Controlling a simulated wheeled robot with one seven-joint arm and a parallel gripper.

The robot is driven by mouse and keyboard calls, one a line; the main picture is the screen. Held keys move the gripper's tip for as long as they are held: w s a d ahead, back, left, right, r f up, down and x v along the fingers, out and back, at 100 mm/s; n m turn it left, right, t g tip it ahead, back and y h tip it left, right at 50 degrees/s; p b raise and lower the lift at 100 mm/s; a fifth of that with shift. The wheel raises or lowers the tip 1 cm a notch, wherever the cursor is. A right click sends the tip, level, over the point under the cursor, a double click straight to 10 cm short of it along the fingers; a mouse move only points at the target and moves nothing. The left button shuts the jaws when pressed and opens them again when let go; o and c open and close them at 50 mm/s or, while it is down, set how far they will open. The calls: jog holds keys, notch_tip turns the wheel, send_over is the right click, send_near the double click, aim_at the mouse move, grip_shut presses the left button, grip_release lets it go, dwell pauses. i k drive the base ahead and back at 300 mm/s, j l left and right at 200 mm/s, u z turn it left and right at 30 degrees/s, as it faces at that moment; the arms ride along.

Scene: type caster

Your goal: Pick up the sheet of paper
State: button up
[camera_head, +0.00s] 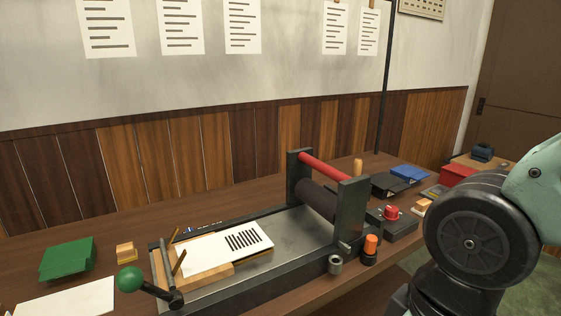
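A blank white sheet of paper (66,298) lies flat on the wooden table at the lower left, cut off by the bottom edge of the view. A second white sheet (212,249) with dark bars at its right end lies on the bed of the press (303,231), partly over a wooden block. Several printed sheets (182,28) hang on the wall. I cannot tell from the view alone which sheet is meant. My arm shows at the right edge, but my gripper is outside the picture.
The press has a red bar (325,167), a dark roller and a green-knobbed handle (131,279) beside the blank sheet. A green box (68,259) and a small wooden block (125,252) stand behind that sheet. Dark and blue boxes (409,173) crowd the right side.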

aim_at(208, 252)
jog(key=u, duration=1.3)
jog(key=z, duration=0.45)
jog(key=l+u, duration=0.2)
jog(key=i+j, duration=0.05)
jog(key=j, duration=0.05)
